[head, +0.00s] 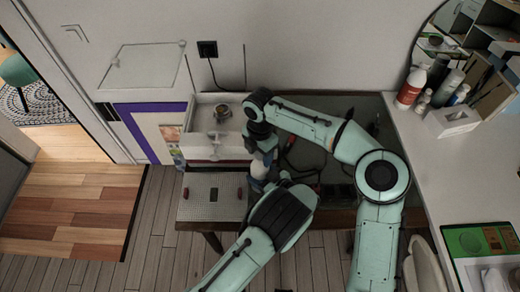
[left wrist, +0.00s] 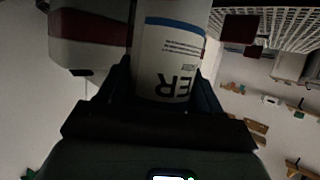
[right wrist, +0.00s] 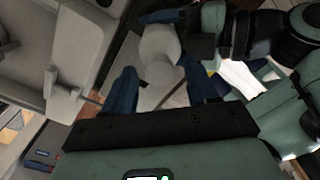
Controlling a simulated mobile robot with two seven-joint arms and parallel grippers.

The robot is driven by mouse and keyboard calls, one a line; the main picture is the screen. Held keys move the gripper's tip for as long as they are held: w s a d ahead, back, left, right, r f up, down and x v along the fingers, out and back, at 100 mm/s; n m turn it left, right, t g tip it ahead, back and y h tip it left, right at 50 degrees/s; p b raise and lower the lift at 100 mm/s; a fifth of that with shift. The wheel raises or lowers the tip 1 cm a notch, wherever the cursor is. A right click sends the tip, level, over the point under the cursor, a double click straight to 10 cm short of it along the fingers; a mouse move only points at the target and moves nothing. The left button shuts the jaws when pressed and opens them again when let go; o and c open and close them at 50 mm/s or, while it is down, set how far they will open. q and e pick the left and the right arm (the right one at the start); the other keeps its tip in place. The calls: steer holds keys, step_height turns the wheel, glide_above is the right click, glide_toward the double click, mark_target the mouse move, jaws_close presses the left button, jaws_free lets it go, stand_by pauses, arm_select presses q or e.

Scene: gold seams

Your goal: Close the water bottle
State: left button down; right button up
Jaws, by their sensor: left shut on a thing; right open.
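In the head view the bottle (head: 258,169) is small and partly hidden by my arms. My right gripper (head: 263,148) points down just above the bottle. In the right wrist view that gripper (right wrist: 160,82) is open. The bottle's pale rounded top (right wrist: 160,42) lies ahead of and between its fingers. I cannot tell whether the fingers touch it or how the lid sits.
A dark table surface lies behind my right arm. The right counter (head: 450,165) holds bottles (head: 411,88) and a tissue box (head: 452,121).

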jaws_close()
